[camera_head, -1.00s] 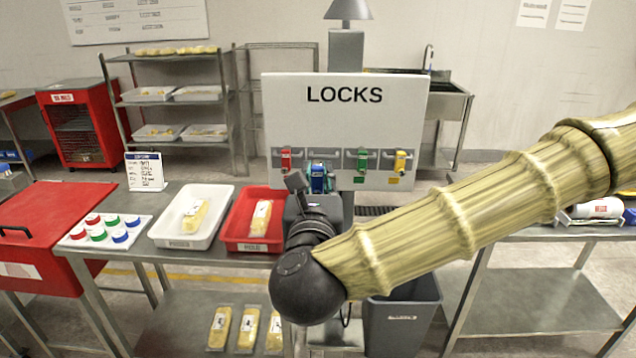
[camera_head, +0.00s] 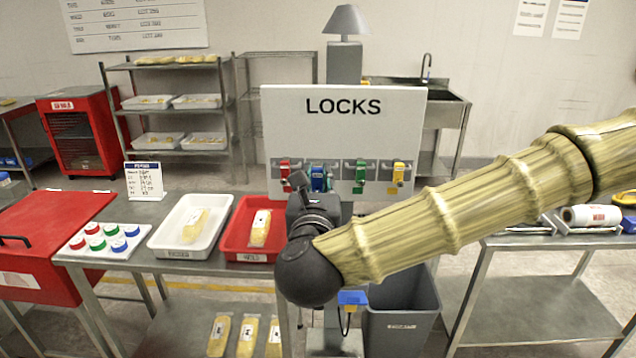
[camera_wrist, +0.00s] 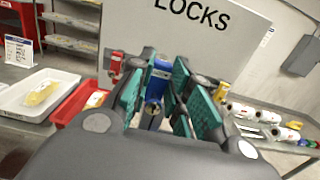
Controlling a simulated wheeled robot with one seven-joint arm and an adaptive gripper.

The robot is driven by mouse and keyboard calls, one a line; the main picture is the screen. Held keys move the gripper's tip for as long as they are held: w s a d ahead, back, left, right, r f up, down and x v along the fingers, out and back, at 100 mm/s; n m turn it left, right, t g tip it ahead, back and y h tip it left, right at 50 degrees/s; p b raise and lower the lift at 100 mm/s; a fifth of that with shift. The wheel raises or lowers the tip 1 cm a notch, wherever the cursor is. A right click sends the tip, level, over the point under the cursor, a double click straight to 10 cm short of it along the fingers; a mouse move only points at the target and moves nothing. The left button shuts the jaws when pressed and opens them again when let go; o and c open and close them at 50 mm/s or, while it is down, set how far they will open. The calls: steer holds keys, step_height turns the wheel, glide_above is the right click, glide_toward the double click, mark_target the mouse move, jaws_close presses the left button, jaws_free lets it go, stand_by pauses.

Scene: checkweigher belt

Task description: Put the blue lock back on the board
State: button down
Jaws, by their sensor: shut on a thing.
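The blue lock (camera_wrist: 158,80) is between the teal finger pads of my gripper (camera_wrist: 155,95), which is shut on it. In the head view the blue lock (camera_head: 319,178) shows just in front of the board's lower edge, between the red and green locks, partly hidden by my wrist. The white LOCKS board (camera_head: 350,130) carries a red lock (camera_head: 285,172), a green lock (camera_head: 360,176) and a yellow lock (camera_head: 398,175) along its lower row. I cannot tell whether the blue lock touches its hook.
A red tray (camera_head: 235,240) and a white tray (camera_head: 165,238), each with a yellow pack, stand on the table left of my gripper. A grey bin (camera_head: 402,320) is below my arm. A side table (camera_head: 550,238) with white rolls is at the right.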

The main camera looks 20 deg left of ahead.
steer(key=p+x, duration=0.4)
steer(key=x, duration=0.9)
steer(key=shift+w+f, duration=0.15)
steer(key=shift+f, duration=0.05)
stand_by(1.6)
steer(key=shift+w+a+b, duration=0.1)
steer(key=shift+w+b, duration=0.05)
steer(key=shift+b, duration=0.6)
stand_by(0.5)
steer(key=shift+f+b, duration=2.1)
steer(key=shift+f, duration=0.2)
steer(key=c, duration=1.2)
jaws_free()
steer(key=shift+c, duration=0.2)
